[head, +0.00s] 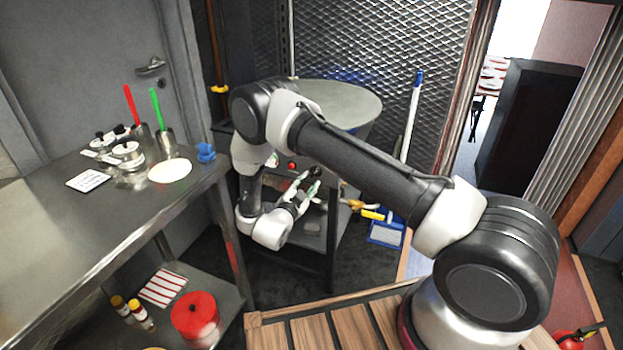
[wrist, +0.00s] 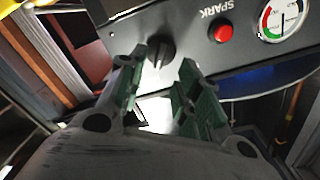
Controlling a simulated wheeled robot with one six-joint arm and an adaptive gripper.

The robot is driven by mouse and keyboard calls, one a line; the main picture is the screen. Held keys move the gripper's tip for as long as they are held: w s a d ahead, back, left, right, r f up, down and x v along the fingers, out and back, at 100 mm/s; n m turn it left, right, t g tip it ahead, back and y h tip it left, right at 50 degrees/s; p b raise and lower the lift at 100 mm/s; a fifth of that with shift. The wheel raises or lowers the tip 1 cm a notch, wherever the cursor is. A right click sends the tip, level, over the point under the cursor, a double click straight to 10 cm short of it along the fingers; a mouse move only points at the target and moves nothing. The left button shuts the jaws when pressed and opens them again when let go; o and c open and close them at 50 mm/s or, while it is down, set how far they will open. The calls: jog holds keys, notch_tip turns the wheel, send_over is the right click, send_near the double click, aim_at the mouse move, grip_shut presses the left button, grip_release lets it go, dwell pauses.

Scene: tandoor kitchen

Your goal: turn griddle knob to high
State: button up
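The griddle (head: 335,100) is a round grey plate on a dark stand in the head view. Its black knob (wrist: 157,52) is on the front panel in the wrist view, with a pale pointer line. The knob also shows small in the head view (head: 316,171). My gripper (wrist: 164,62) has green finger pads spread apart. The fingertips are near the panel, one on each side of the knob's lower part in the picture. I cannot tell whether they touch it. In the head view, my gripper (head: 307,188) is just below the knob.
A red SPARK button (wrist: 222,33) and a round gauge (wrist: 283,18) are right of the knob. A steel table (head: 60,235) with utensils stands left. A blue-handled broom (head: 411,120) and blue dustpan (head: 386,233) are right of the griddle. A yellow valve handle (head: 372,215) sticks out near the stand.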

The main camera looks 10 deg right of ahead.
jog(key=v, duration=0.6)
jog(key=shift+s, duration=0.2)
jog(key=shift+a, duration=0.15)
